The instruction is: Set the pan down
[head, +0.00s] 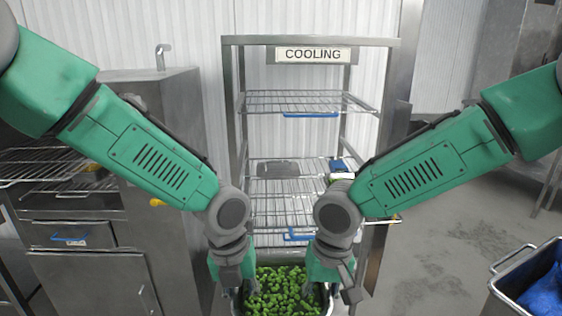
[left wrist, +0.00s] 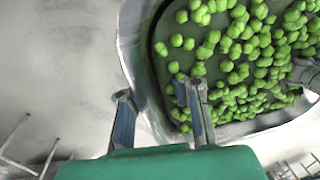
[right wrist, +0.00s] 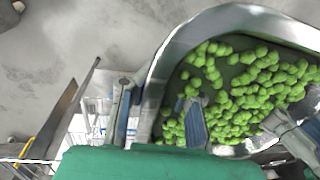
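The metal pan (left wrist: 135,40) is full of round green vegetables (head: 280,292) and is at the bottom middle of the head view, in front of the cooling rack. Its rim also shows in the right wrist view (right wrist: 172,52). My left gripper (left wrist: 160,105) has one finger outside and one inside the pan's left wall, gripping it. My right gripper (right wrist: 160,110) straddles the opposite wall in the same way. The pan appears held up between both hands, with floor visible far below. Its underside is hidden.
The rack labelled COOLING (head: 313,55) stands ahead with wire shelves; the upper shelf (head: 300,101) looks empty. A grey item (head: 278,168) and a blue-topped item lie on the middle shelf. A steel cabinet (head: 95,270) is at left, a bin with blue contents (head: 545,298) at lower right.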

